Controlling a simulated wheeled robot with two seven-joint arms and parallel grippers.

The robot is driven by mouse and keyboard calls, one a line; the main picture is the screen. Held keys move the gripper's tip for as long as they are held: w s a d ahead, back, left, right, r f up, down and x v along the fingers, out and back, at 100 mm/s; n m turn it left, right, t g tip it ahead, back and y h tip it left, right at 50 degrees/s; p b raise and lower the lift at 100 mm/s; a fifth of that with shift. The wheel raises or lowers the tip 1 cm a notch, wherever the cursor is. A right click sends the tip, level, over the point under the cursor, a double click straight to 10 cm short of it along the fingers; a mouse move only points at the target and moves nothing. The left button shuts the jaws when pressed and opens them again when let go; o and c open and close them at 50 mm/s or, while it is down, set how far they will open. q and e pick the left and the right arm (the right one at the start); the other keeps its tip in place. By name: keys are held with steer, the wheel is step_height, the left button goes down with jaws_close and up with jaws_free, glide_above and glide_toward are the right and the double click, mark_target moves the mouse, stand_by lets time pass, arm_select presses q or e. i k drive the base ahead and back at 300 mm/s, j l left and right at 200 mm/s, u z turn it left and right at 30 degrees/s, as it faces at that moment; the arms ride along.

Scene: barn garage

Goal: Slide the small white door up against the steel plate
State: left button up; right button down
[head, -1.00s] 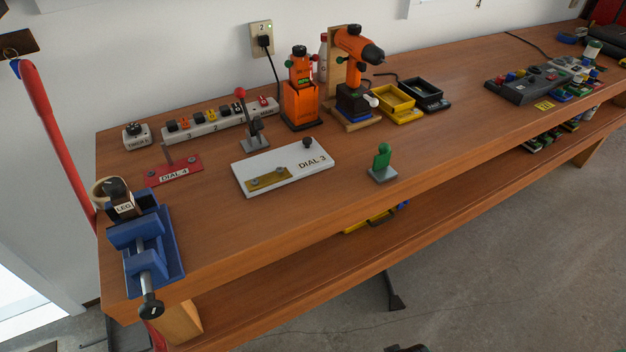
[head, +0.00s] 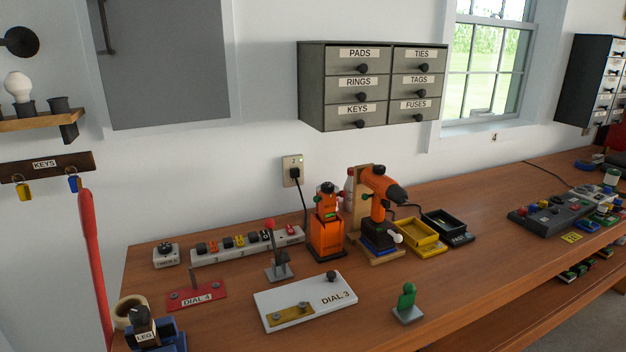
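I cannot make out a small white door or a steel plate for certain in the head view. A flat white panel (head: 283,304) marked DIAL 3 lies on the workbench, with a black knob and a brass plate on it. A large grey panel (head: 165,62) with a dark handle is on the wall at the upper left. Neither of my grippers is in view.
A grey drawer cabinet (head: 391,53) hangs above. The bench's front middle is mostly clear.

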mark_target(329, 292)
steer(key=j+u, duration=0.1)
steer(key=j, duration=1.25)
